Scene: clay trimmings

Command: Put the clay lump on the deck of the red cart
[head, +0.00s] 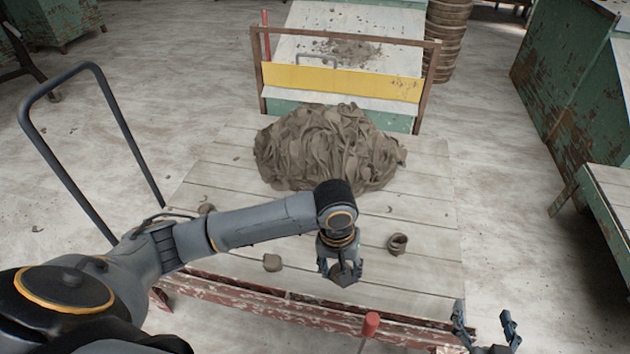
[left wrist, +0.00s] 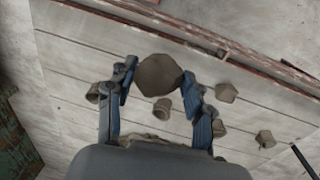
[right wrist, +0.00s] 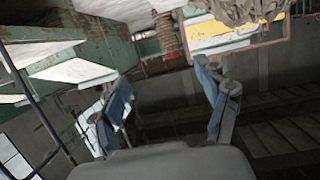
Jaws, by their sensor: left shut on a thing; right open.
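The clay lump (head: 345,274) is a small grey-brown chunk held by my left gripper (head: 341,266) over the front part of the plank deck (head: 430,215). It also shows between the fingertips in the left wrist view (left wrist: 158,75). I cannot tell whether its underside touches the deck. The red cart (head: 270,303) has chipped red paint along its front edge. My right gripper (head: 484,326) is open and empty at the lower right, off the deck's front corner. Its two fingers also show apart in the right wrist view (right wrist: 168,85).
A big heap of clay trimmings (head: 325,150) covers the back middle of the deck. A curled scrap (head: 397,243) and a small lump (head: 272,262) lie either side of my left gripper. A dark tube handle (head: 60,165) rises at left. A green bench (head: 575,90) stands right.

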